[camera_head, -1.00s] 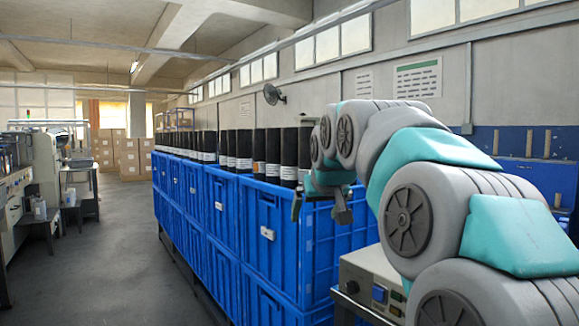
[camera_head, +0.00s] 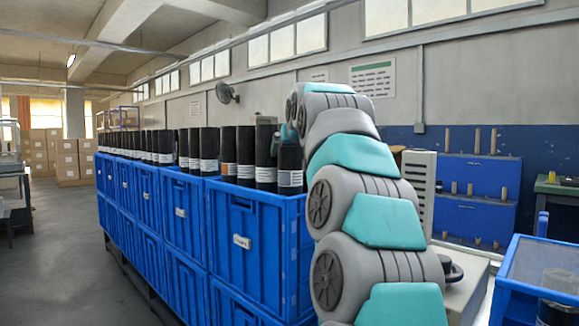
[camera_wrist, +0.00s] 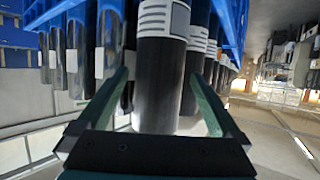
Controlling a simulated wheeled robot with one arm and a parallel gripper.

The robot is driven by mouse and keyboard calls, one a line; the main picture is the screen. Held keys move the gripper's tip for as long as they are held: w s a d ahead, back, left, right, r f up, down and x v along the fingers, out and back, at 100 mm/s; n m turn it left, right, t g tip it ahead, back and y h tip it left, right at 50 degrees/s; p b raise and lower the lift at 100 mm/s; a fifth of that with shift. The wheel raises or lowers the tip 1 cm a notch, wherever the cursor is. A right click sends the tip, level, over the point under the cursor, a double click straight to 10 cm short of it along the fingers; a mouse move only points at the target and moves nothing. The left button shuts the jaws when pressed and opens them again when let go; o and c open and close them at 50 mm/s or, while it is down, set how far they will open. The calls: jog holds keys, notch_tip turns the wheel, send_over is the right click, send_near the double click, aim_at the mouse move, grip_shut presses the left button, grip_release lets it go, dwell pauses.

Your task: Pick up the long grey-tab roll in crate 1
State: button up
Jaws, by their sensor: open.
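The nearest blue crate (camera_head: 262,215) in the head view has a small white plate on its side, with writing too small to read surely. Black rolls with white labels stand upright in it; a tall roll (camera_head: 265,150) and a shorter roll (camera_head: 290,170) are at its near end. In the wrist view, which looks upside down, my gripper (camera_wrist: 158,75) is open. A black roll (camera_wrist: 160,90) lies between its fingers, with a gap visible at the sides. That roll's white striped label carries a grey patch (camera_wrist: 180,18). My gripper is mostly hidden in the head view.
More blue crates (camera_head: 185,215) with rolls run back in a row. Neighbouring rolls (camera_wrist: 192,70) stand close to the one between my fingers. Another blue crate (camera_head: 540,310) is at the lower right. A blue rack (camera_head: 475,190) stands by the wall.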

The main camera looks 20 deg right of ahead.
jog(key=x, duration=0.4)
jog(key=shift+f, duration=0.25)
jog(key=shift+c, duration=0.2)
grip_shut()
dwell(0.3)
